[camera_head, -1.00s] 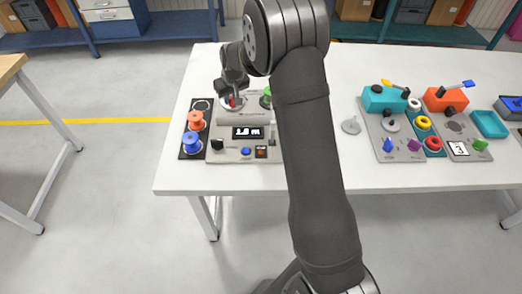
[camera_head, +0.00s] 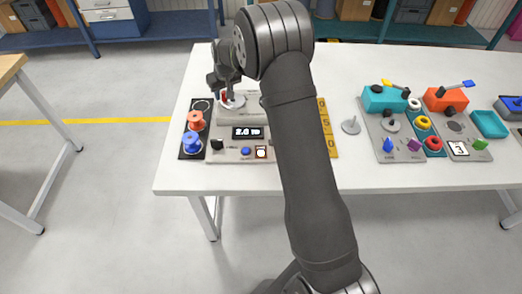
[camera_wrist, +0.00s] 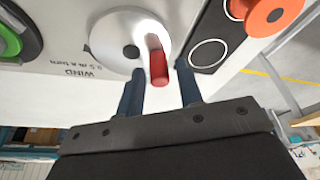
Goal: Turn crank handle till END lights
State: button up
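The crank is a pale disc (camera_wrist: 130,38) marked WIND with a red handle (camera_wrist: 157,66) near its edge. The disc also shows in the head view (camera_head: 238,102). My gripper (camera_wrist: 162,80) is open, its two dark blue fingers on either side of the handle's end, with a visible gap on each side. In the head view my gripper (camera_head: 223,85) is over the disc's left side. The display (camera_head: 248,133) seems to read 2.0 m. A small square lamp (camera_head: 261,152) below it looks bright white; its label is too small to read.
An orange reel (camera_head: 195,121) and a blue reel (camera_head: 192,143) stand on a dark plate left of the panel. A yellow strip (camera_head: 328,128) lies right of it, partly hidden by my arm. Other stations with a teal box (camera_head: 384,99) stand further right.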

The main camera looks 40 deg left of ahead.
notch_tip(320, 180, up, 7)
dwell(0.7)
